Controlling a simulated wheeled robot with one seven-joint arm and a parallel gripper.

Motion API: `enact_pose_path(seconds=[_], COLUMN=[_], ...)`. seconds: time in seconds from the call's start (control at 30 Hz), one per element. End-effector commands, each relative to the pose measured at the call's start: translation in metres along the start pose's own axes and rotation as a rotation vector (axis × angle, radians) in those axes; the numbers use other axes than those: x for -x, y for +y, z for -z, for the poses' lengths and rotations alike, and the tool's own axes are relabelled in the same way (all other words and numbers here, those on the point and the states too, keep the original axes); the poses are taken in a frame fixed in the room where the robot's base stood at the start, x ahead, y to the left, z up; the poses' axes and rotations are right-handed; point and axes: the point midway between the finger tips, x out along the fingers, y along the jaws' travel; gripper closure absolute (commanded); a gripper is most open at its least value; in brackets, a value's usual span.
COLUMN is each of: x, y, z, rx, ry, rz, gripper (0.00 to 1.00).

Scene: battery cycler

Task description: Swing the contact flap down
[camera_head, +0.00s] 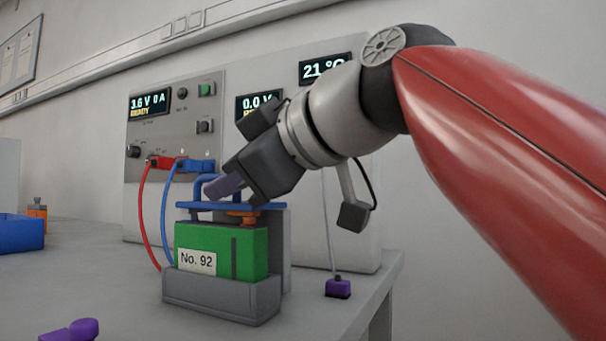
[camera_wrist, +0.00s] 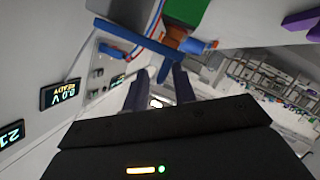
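The green battery (camera_head: 205,240), labelled No. 92, stands in a grey cradle (camera_head: 215,295) on the bench. The blue contact flap (camera_head: 262,207) lies roughly level over the battery top, with an orange part (camera_head: 238,218) beneath it. I cannot tell whether that part touches the battery. A blue handle (camera_head: 198,183) rises from the flap. My gripper (camera_head: 225,187) is just above the flap, near the handle. Blue flap parts (camera_wrist: 125,36) and green (camera_wrist: 212,14) show beyond the fingertips.
The cycler panel (camera_head: 165,110) with displays stands behind, with red (camera_head: 141,205) and blue (camera_head: 164,205) cables beside the cradle. A blue bin (camera_head: 20,234) and an orange item (camera_head: 37,210) are at left. Purple objects lie at front left (camera_head: 75,331) and right (camera_head: 338,288).

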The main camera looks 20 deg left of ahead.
Motion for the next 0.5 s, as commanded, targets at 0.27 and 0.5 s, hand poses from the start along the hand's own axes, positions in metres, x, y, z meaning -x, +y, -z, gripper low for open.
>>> enact_pose_path(seconds=[0.27,0.5], x=[0.001,0.026], y=[-0.001,-0.001], z=[0.002,0.001], rx=[0.0,-0.001], ry=[0.003,0.003], rz=[0.002,-0.003], gripper=[0.69,0.69])
